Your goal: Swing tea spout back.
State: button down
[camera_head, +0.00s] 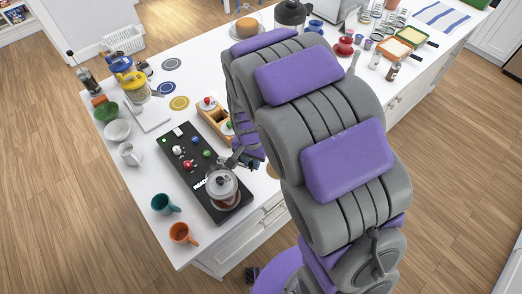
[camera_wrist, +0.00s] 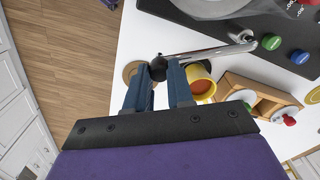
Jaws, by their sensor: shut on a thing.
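The tea spout (camera_wrist: 205,50) is a thin metal arm in the wrist view. In the head view my gripper (camera_head: 236,160) is beside the glass tea vessel (camera_head: 222,191), at the right edge of the black board (camera_head: 175,160). The spout is mostly hidden there by my arm and gripper.
A yellow cup (camera_wrist: 201,84) stands close behind my right finger. A wooden tray (camera_wrist: 262,93) holds small lidded items with red and green knobs. Green and red knobs sit on the board. Teal (camera_head: 162,204) and orange (camera_head: 182,234) mugs stand near the counter's left edge.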

jog(key=shift+s+a+m, duration=0.3)
jog(key=shift+s+m, duration=0.2)
jog(key=shift+m, duration=0.1)
jog(key=shift+s+a+m, duration=0.25)
jog(key=shift+s+m, duration=0.2)
jog(key=shift+m, duration=0.15)
jog(key=c, duration=1.4)
grip_release()
jog(key=shift+s, duration=0.1)
jog(key=o, duration=0.4)
jog(key=shift+a, duration=0.3)
notch_tip(320, 180, up, 17)
jog(key=shift+a+r+p, duration=0.1)
jog(key=shift+p, duration=0.55)
jog(key=s+d+f+n+b, duration=0.2)
jog(key=s+d, duration=0.2)
jog(key=s, duration=0.3)
jog(key=s+d+f+n+g+b, duration=0.1)
jog(key=s+d+f+n+b, duration=0.1)
jog(key=s+d, duration=0.3)
jog(key=s+d+f+n+b, duration=0.2)
jog(key=s+d, duration=0.3)
jog(key=s, duration=0.6)
jog(key=shift+s+d+f+n+g+b, duration=0.15)
jog(key=shift+n+g+b, duration=0.25)
jog(key=shift+n+b, duration=0.35)
